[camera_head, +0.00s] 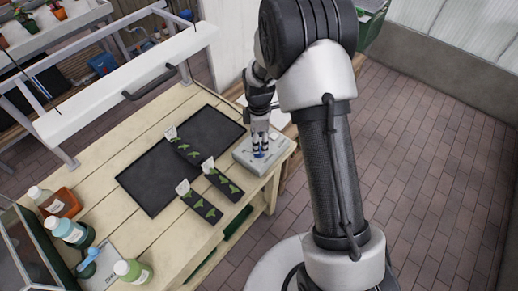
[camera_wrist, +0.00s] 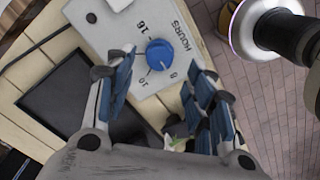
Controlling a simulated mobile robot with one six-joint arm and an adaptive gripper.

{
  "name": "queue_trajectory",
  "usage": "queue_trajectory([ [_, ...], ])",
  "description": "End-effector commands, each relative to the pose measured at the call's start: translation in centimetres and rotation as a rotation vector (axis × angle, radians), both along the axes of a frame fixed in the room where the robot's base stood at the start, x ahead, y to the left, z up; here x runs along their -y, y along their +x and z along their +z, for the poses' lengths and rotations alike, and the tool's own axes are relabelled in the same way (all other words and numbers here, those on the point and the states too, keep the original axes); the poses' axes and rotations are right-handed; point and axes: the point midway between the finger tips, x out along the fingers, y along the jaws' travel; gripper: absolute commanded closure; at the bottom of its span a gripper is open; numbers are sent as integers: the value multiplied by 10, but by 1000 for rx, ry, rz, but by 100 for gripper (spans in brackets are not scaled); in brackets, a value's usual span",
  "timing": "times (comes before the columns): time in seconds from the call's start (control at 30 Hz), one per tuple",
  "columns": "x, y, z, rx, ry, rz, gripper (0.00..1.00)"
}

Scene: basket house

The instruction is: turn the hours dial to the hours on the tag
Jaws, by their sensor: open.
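A grey-white control box (camera_head: 262,152) sits at the right end of the wooden bench. Its blue round hours dial (camera_wrist: 159,54) shows in the wrist view, beside the word HOURS and printed numbers that look like 16, 10 and 8. I cannot tell exactly where the dial points. My gripper (camera_head: 260,146) is above the box, pointing down. In the wrist view its open fingers (camera_wrist: 156,84) are on either side of the dial's near edge, with nothing between them; contact is unclear. I cannot read any hours tag.
Black mats (camera_head: 150,180) lie on the bench left of the box. Dark plant strips (camera_head: 224,187) with white tags lie on and beside them. A white lamp bar (camera_head: 130,80) hangs behind.

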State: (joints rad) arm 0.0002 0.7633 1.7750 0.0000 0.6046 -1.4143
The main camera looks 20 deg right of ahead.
Motion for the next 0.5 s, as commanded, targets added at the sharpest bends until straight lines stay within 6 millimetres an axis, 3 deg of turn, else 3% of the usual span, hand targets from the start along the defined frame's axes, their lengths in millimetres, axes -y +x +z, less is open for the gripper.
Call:
queue_trajectory([
  [0.03,0,0,-13,-2,0,0,51],
  [0.2,0,0,-37,0,0,0,51],
  [0.5,0,1,-49,2,0,0,51],
])
